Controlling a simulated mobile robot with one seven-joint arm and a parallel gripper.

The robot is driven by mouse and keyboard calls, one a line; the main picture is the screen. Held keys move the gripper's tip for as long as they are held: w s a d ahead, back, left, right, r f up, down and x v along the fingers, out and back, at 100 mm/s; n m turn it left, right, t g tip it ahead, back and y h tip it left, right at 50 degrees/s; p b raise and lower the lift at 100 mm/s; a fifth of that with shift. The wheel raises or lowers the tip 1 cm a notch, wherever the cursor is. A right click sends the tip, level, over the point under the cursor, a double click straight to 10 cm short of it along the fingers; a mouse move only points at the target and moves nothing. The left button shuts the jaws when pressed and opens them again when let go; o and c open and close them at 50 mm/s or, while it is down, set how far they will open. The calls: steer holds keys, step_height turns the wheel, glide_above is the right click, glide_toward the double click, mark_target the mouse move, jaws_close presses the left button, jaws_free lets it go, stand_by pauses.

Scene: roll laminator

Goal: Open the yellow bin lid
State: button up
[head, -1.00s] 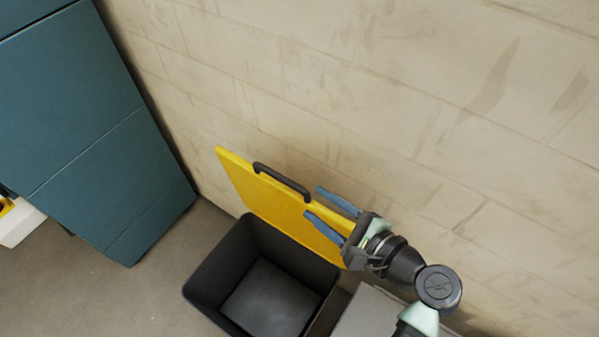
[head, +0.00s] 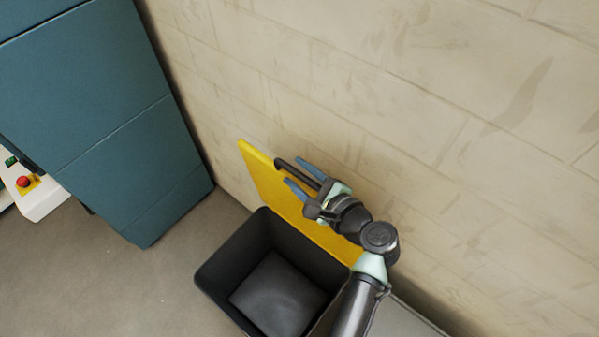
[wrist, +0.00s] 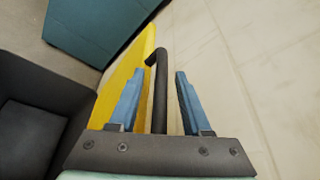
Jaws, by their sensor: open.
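The yellow lid (head: 268,184) stands raised, near upright, at the wall side of the dark grey bin (head: 227,245). The bin's inside shows from above. The lid's black bar handle (head: 283,163) is on the face towards the wall. My gripper (head: 297,173) is open at the lid's upper part. In the wrist view the handle (wrist: 160,95) runs between the two blue fingers of my gripper (wrist: 155,85), and the yellow lid (wrist: 127,65) lies behind the left finger. The fingers look apart from the handle; contact cannot be told.
A pale block wall (head: 420,110) rises close behind the lid. A tall teal cabinet (head: 90,130) stands at the left. A white unit with a red button (head: 40,195) shows at the left edge. Bare floor (head: 165,290) lies left of the bin.

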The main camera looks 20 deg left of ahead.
jaws_close()
stand_by(1.3)
